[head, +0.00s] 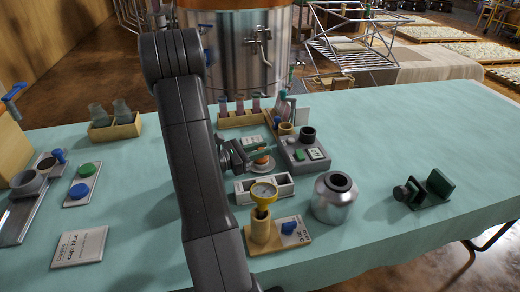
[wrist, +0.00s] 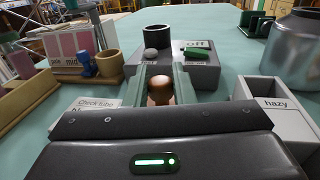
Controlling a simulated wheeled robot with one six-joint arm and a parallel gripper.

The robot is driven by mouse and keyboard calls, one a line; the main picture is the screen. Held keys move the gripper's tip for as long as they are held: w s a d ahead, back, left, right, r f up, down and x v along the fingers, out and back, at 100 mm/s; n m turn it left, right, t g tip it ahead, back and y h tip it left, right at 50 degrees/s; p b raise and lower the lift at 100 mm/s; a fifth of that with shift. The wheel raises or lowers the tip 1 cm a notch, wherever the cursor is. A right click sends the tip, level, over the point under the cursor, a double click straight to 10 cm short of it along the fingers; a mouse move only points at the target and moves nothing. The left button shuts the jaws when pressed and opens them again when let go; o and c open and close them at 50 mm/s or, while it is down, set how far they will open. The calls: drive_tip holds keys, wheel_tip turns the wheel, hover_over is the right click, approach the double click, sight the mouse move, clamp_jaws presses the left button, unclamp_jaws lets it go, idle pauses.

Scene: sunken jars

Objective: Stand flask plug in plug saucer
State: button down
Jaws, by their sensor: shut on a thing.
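The flask plug, a small orange-brown rounded stopper (head: 262,160), is between the green fingers of my gripper (head: 262,151). In the wrist view the plug (wrist: 160,88) shows as a brown dome held between both fingers (wrist: 160,92). A pale round dish (head: 256,168), which looks like the plug saucer, lies right below the plug in the head view, partly hidden by my gripper. I cannot tell whether the plug touches it. The saucer is hidden in the wrist view. A silver flask (head: 335,202) with a dark open neck stands to the right.
A grey block (head: 305,155) with a black cup and a green "off" switch stands just beyond my gripper. A tube rack (head: 240,118) is behind. The table's right side is largely clear.

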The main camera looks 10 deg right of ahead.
drive_tip(key=shift+f, duration=0.15)
drive_tip(key=shift+f+b, duration=0.35)
drive_tip(key=shift+b, duration=0.05)
drive_tip(key=c, duration=1.1)
unclamp_jaws()
drive_tip(key=shift+c, duration=0.2)
drive_tip(key=v, duration=1.4)
drive_tip(key=shift+d+r+p, duration=0.1)
drive_tip(key=shift+p, duration=0.3)
drive_tip(key=x, duration=1.3)
drive_tip(key=shift+w+d+b, duration=0.15)
drive_tip(key=shift+d+b, duration=0.2)
drive_tip(key=shift+d, duration=0.05)
